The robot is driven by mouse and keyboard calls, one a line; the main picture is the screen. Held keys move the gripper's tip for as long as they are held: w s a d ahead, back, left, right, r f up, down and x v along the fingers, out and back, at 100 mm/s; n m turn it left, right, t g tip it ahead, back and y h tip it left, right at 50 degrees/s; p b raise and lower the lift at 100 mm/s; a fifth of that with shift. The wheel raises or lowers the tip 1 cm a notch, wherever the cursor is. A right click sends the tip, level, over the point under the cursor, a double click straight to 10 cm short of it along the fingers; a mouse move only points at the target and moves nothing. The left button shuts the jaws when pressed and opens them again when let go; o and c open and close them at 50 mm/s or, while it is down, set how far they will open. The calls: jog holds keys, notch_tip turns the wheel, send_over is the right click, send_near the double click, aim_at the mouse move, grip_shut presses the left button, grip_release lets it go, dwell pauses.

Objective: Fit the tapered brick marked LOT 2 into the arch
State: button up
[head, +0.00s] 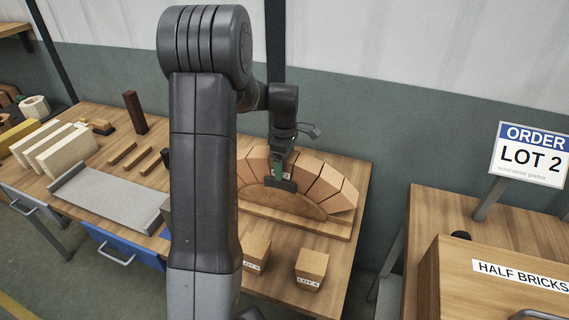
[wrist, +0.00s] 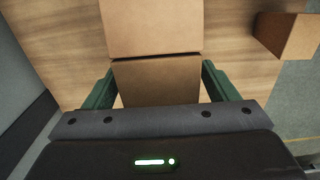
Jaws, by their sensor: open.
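The arch (head: 325,184) of tan tapered bricks stands over a curved wooden form (head: 290,201) on the table. My gripper (head: 281,180) is at the crown of the arch and hides part of it. In the wrist view its green fingers (wrist: 157,86) are apart, one on each side of a brown brick (wrist: 155,80). No label shows on that brick. Two loose bricks with LOT labels stand in front of the arch, a left one (head: 256,251) and a right one (head: 311,265). Their numbers are too small to read surely.
An order sign (head: 529,155) reads LOT 2. A box marked HALF BRICKS (head: 455,285) stands on the right-hand table. Pale slabs (head: 65,150), a grey tray (head: 110,195) and a dark upright block (head: 134,112) are on the left. My arm hides the middle.

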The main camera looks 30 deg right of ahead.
notch_tip(320, 180, up, 11)
jog(key=shift+r+b, duration=0.2)
jog(key=shift+b, duration=0.35)
jog(key=shift+f, duration=0.1)
notch_tip(320, 180, down, 11)
jog(key=shift+f+p, duration=0.2)
jog(key=shift+p, duration=0.45)
jog(key=shift+f, duration=0.1)
jog(key=shift+r+b, duration=0.3)
jog(key=shift+r, duration=1.55)
